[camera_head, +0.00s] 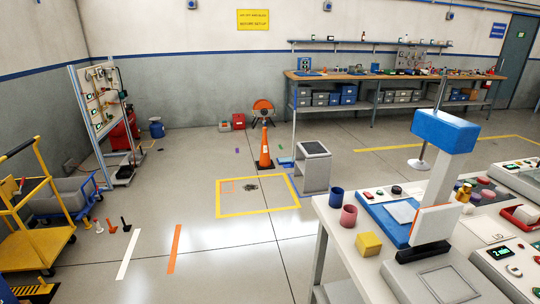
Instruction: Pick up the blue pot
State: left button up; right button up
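A yellow block (368,244) sits nearer to me on the same table. Neither of my grippers is in view.
A white machine with a blue head (445,130) rises right of the pots, beside a blue tray (385,222). A grey stool (313,167) stands behind the table. A yellow cart (38,248) is at the left. The middle floor is mostly clear, with an orange cone (265,150) farther back.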

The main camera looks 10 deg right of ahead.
aim_at(336, 198)
jog(key=z, duration=0.05)
jog(key=i, duration=1)
jog(key=z, duration=1.75)
